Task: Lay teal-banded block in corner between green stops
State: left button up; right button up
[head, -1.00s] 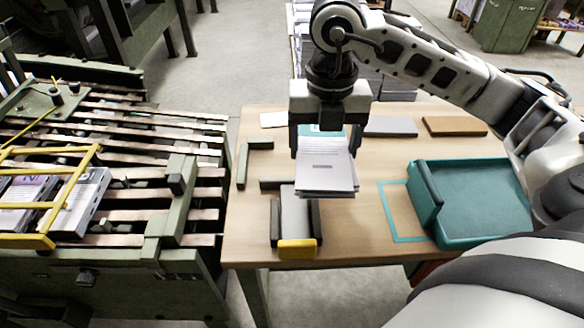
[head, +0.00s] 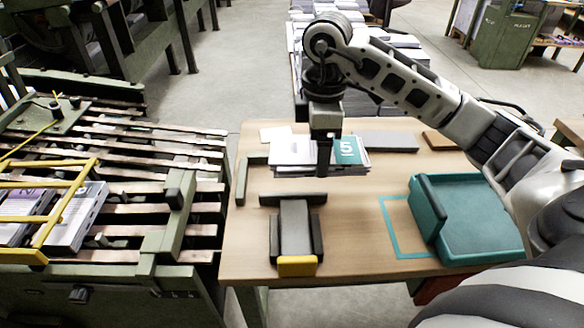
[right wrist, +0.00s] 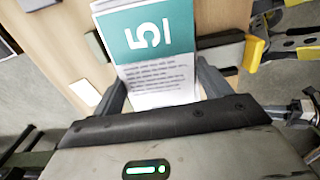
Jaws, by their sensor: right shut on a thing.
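The teal-banded block (head: 348,152) is a stack of pale printed sheets with a teal band marked 5. My right gripper (head: 323,165) is shut on it from above, with one finger across its near side. In the right wrist view the block (right wrist: 160,75) sits between both fingers (right wrist: 162,92). The green stops (head: 241,182) form a corner on the table, left of the block; the far bar (head: 258,161) runs close to the block's left end. I cannot tell whether the block touches the table or that bar. My left gripper is out of view.
A dark-sided holder with a yellow end (head: 297,265) stands just nearer on the table (head: 350,235). A teal tray (head: 470,220) and a teal outline (head: 390,230) are at right. Grey (head: 385,141) and brown (head: 440,140) pads lie at the back. A slatted machine (head: 130,200) adjoins the left.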

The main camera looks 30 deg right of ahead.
send_over(292, 180)
jog(key=s, duration=0.1)
notch_tip(292, 180, down, 6)
jog(key=shift+s+r+b, duration=0.15)
jog(key=shift+r+b, duration=0.1)
jog(key=shift+b, duration=0.1)
jog(key=shift+w+f, duration=0.6)
jog(key=shift+f, duration=0.1)
notch_tip(292, 180, down, 3)
jog(key=shift+f, duration=0.1)
jog(key=shift+f, duration=0.1)
jog(key=o, duration=1)
